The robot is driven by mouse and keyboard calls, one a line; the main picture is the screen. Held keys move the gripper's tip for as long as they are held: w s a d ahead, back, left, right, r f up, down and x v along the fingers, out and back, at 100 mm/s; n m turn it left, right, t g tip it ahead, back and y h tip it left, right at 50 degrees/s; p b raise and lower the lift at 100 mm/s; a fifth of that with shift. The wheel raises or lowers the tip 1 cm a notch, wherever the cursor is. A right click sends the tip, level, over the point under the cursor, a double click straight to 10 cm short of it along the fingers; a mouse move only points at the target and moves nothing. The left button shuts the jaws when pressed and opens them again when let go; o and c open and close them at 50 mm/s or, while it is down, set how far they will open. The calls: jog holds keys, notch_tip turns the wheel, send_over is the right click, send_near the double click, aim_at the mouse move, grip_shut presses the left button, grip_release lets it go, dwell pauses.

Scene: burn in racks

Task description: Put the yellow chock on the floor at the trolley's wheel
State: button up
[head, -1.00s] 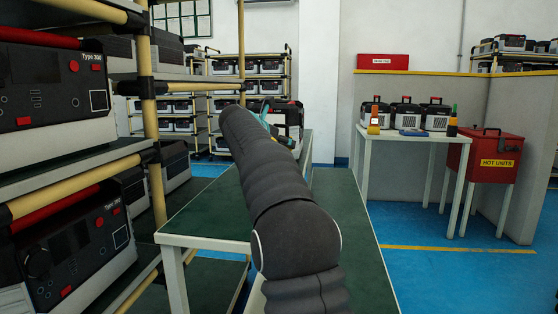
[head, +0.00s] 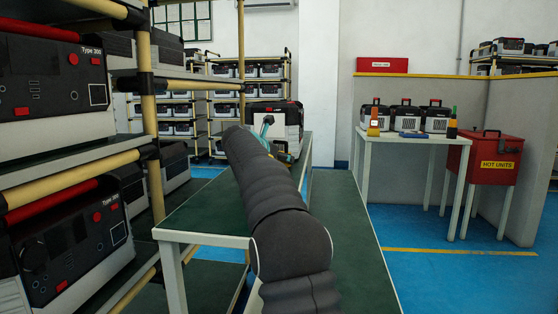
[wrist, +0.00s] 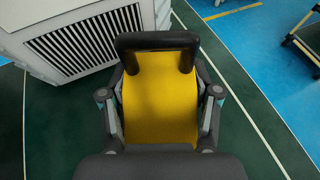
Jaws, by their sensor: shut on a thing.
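The yellow chock (wrist: 160,100) fills the middle of the wrist view, with a black bar across its far end. My gripper (wrist: 160,92) is shut on it, one finger along each side. The chock is above a dark green surface with white edge lines; whether it touches that surface I cannot tell. In the head view my arm hides most of the gripper (head: 272,140) and the chock. At the wrist view's upper right corner is part of a dark wheeled frame, perhaps the trolley (wrist: 304,50); I cannot be sure.
A vented grey unit (wrist: 85,45) stands close to the chock's left. Racks of units (head: 150,90) line the left side. A white-legged table (head: 405,136) with several units and a red HOT UNITS box (head: 487,158) stand right. Blue floor (head: 430,270) is open at lower right.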

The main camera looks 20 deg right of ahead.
jog(key=o, duration=1.4)
jog(key=shift+f, duration=0.1)
